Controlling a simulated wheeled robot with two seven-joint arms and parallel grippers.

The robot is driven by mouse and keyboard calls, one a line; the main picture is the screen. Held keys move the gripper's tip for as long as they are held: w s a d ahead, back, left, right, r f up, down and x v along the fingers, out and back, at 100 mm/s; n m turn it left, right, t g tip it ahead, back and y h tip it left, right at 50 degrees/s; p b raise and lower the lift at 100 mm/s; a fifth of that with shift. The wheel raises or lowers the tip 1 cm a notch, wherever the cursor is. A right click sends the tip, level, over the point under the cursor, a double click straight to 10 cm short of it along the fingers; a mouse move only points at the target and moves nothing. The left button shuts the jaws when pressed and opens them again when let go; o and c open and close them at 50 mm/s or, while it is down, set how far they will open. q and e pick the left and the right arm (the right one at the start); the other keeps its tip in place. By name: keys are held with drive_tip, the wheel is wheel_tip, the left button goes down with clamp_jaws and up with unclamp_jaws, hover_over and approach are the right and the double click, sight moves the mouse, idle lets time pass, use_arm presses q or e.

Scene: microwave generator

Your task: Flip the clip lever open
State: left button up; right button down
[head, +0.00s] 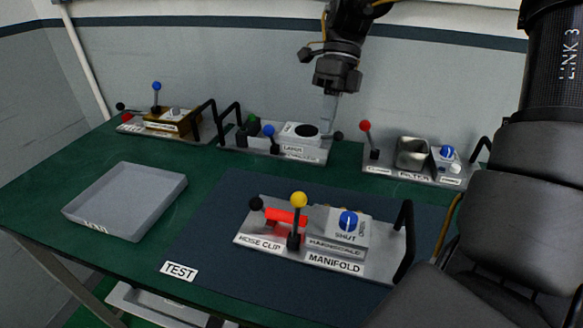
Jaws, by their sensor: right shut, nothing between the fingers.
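The manifold module (385,238), a grey plate, stands on the dark blue mat. At its left end, behind the label "HOSE CLIP" (260,243), are a black ball knob (256,203), a red cylinder (286,217) and an upright lever with a yellow ball (298,200). I cannot tell which of these is the clip lever. My right gripper (329,112) hangs at the top middle, fingers down, shut and empty. It is behind and above the manifold module, apart from it, near the labelled module at the back middle. My left gripper is not in view.
A blue "SHUT" knob (348,222) and black handle (404,238) are on the manifold's right. Other modules stand at the back left (190,133), back middle (262,147) and back right (378,165). A grey tray (125,200) lies left. The mat (212,228) left of the manifold is clear.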

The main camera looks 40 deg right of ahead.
drive_tip(key=p, duration=0.1)
approach(296, 216)
drive_tip(key=shift+d+f, duration=0.65)
drive_tip(key=shift+f, duration=1.45)
drive_tip(key=shift+w, duration=0.35)
